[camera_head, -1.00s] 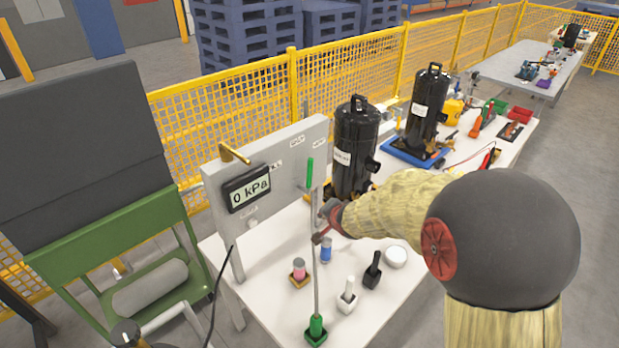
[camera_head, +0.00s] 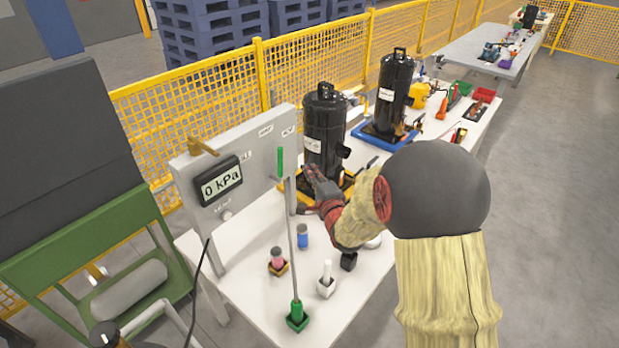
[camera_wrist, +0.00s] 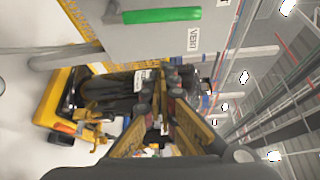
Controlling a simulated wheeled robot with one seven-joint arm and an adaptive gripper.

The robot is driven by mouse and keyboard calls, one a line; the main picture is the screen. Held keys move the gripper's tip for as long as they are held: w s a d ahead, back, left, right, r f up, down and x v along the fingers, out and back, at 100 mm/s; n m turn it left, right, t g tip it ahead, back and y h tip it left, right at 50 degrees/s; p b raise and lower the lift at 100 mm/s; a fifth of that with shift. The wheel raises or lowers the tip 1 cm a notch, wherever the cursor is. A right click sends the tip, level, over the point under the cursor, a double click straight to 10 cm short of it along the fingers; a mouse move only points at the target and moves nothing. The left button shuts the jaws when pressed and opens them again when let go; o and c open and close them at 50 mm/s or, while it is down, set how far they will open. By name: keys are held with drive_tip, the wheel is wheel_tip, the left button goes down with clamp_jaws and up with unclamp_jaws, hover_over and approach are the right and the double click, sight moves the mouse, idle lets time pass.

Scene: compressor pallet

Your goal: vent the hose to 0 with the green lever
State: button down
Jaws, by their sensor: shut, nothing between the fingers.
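The green lever (camera_head: 280,162) stands upright on the grey panel (camera_head: 255,160). It also shows in the wrist view (camera_wrist: 162,15), close to a VENT label (camera_wrist: 193,38). The black gauge (camera_head: 221,182) reads 0 kPa. The thin grey hose (camera_head: 292,240) runs from below the lever to a green end piece (camera_head: 297,316) on the white table. My gripper (camera_head: 312,180) is to the right of the lever and apart from it, in front of a black compressor. In the wrist view my gripper (camera_wrist: 160,82) has its fingers together and holds nothing.
A black compressor (camera_head: 324,130) stands close behind my gripper, and another (camera_head: 393,95) sits on a blue base farther back. Small bottles, including a blue one (camera_head: 302,237) and a white one (camera_head: 326,280), stand on the table (camera_head: 245,265). A yellow mesh fence (camera_head: 190,100) runs behind.

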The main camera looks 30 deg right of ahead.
drive_tip(key=shift+w+a+b, duration=0.3)
drive_tip(key=shift+w+a, duration=0.25)
drive_tip(key=shift+w, duration=0.3)
drive_tip(key=shift+w+a+b, duration=0.25)
drive_tip(key=shift+w+a, duration=0.25)
drive_tip(key=shift+w, duration=0.3)
drive_tip(key=shift+w+a+b, duration=0.3)
drive_tip(key=shift+w+a, duration=0.25)
drive_tip(key=shift+w, duration=0.3)
drive_tip(key=shift+s+a+r+b, duration=0.1)
drive_tip(key=shift+a+b, duration=0.1)
drive_tip(key=shift+a, duration=0.15)
drive_tip(key=shift+s+a+r+b, duration=0.1)
drive_tip(key=shift+a+b, duration=0.1)
drive_tip(key=shift+a, duration=0.15)
